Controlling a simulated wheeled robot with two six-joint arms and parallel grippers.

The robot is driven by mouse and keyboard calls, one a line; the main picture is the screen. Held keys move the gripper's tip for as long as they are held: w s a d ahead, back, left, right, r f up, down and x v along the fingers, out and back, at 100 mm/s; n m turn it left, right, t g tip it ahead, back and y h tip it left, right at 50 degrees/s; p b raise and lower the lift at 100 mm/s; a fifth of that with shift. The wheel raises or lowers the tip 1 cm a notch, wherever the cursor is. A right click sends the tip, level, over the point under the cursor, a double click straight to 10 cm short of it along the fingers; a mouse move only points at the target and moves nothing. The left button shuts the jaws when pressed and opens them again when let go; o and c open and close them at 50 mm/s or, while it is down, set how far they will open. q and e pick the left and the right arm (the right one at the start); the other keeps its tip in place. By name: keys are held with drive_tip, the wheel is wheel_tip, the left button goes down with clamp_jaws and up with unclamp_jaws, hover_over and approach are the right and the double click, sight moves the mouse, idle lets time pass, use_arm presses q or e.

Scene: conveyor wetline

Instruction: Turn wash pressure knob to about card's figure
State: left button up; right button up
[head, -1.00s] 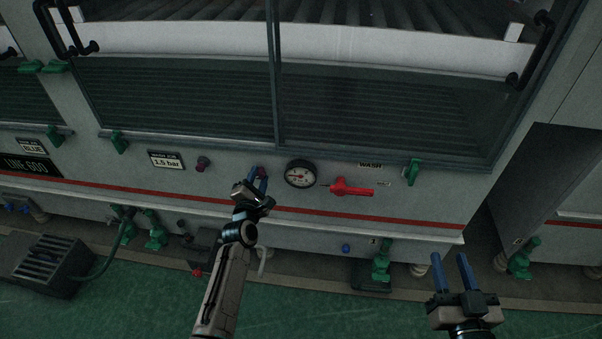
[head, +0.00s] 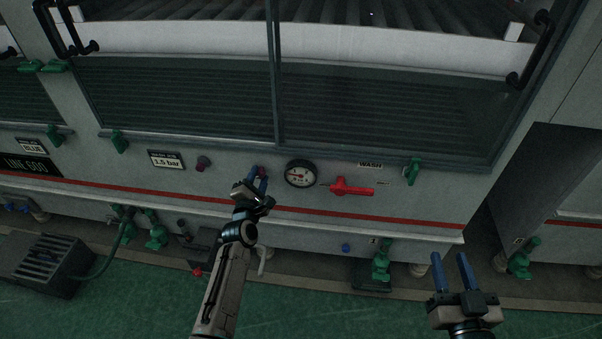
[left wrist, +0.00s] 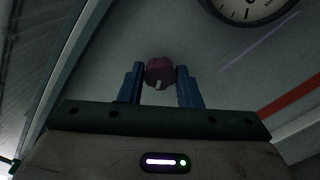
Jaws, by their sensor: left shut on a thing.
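The card (head: 166,160) on the grey machine front reads 1.5 bar. The dark red wash pressure knob (left wrist: 160,70) sits between the blue fingers of my left gripper (left wrist: 160,86), which is shut on it. A pale mark shows on the knob's lower edge in the left wrist view. In the head view the left gripper (head: 259,182) largely covers this knob. The round pressure gauge (head: 300,173) is just right of it, with a red needle too small to read exactly. My right gripper (head: 466,270) is open and empty, low at the right, away from the panel.
A red lever valve (head: 351,187) is right of the gauge, below a WASH label (head: 370,165). Another dark red knob (head: 203,163) is beside the card. Green latches, such as one (head: 414,171), line the window's lower edge. The green floor in front is mostly clear.

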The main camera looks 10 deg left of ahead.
use_arm(q)
drive_tip(key=shift+f, duration=0.1)
idle(0.4)
drive_tip(key=n, duration=0.2)
drive_tip(key=shift+n+p, duration=0.3)
drive_tip(key=shift+n, duration=0.4)
drive_tip(key=n, duration=0.3)
drive_tip(key=shift+n, duration=0.3)
drive_tip(key=shift+n, duration=1.7)
